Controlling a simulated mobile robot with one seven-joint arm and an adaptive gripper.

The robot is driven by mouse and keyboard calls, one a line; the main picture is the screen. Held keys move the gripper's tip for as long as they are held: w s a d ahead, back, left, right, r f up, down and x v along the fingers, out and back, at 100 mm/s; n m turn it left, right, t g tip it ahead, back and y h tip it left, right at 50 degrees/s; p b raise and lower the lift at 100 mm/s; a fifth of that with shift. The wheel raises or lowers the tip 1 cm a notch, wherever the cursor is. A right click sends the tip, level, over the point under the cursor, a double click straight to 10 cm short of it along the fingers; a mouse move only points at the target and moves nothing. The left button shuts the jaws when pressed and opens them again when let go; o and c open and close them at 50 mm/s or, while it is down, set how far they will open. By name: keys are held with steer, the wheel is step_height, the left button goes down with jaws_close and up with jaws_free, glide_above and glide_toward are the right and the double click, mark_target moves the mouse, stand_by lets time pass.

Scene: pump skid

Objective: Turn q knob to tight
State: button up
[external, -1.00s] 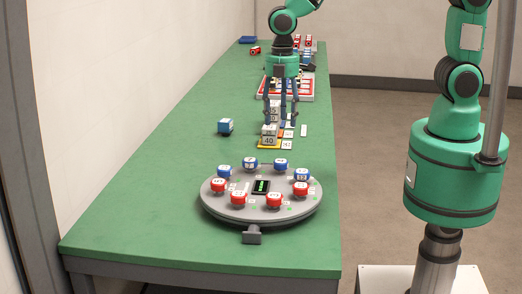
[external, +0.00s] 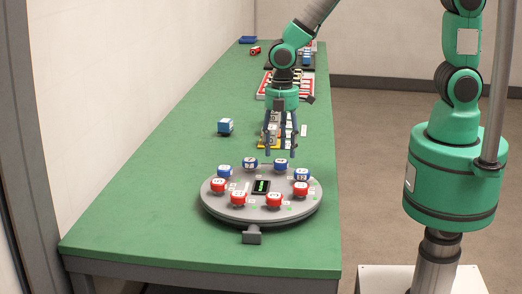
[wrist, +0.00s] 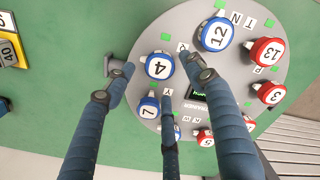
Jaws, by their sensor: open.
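A round grey turntable-like panel (external: 225,206) carries a ring of blue and red numbered knobs. In the wrist view, blue knob 4 (wrist: 159,66) shows between my fingers. A small label beside it looks like Q (wrist: 183,47), though it is hard to read. Blue knob 12 (wrist: 216,34) is up and right, and blue knob 7 (wrist: 148,108) is below knob 4. My gripper (external: 280,152) is open and empty, pointing down just above the panel's far side, near a far blue knob (external: 281,163). Contact with a knob cannot be made out.
Behind my gripper are numbered blocks on a yellow base (external: 262,146). The green bench (external: 140,200) is clear left of the panel.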

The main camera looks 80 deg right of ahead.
mark_target(281, 161)
steer(key=shift+f, duration=1.95)
steer(key=shift+c, duration=0.5)
steer(key=c, duration=1)
